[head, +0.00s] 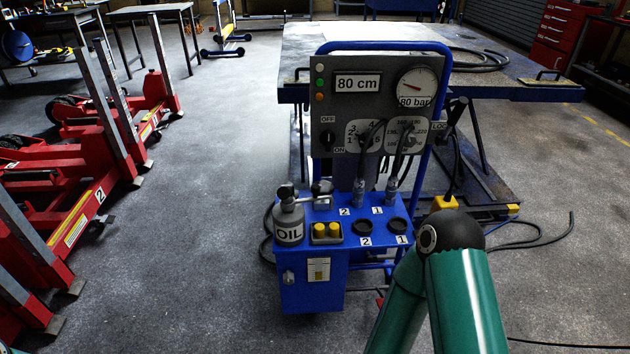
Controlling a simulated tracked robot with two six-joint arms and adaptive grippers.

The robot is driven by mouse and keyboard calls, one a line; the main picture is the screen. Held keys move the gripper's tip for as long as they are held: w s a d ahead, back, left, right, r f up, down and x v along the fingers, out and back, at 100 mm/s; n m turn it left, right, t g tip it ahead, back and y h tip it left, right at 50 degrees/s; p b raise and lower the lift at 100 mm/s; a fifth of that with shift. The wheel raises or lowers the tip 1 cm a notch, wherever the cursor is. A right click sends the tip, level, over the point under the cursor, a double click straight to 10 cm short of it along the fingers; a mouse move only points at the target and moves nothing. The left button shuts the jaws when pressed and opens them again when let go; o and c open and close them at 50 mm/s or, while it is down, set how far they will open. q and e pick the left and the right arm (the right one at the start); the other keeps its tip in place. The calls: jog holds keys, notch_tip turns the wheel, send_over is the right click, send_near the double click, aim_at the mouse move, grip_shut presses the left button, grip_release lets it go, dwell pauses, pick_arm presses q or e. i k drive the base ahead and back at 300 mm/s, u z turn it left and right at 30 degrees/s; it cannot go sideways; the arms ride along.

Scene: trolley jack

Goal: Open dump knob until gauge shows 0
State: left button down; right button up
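A round gauge (415,82) with a white face and red needle sits at the upper right of the grey control panel (345,118). The label under its dial (415,102) reads 80 bar. A green arm of mine with a black joint rises at the lower right. Neither gripper is in view.
A display (357,84) reads 80 cm. An OFF/ON switch (327,137) and a black lever (455,112) are on the panel. A lift table (500,85) is behind; red jacks (80,200) stand left.

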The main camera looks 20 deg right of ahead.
aim_at(326, 188)
jog(key=i, duration=0.85)
jog(key=z, duration=0.05)
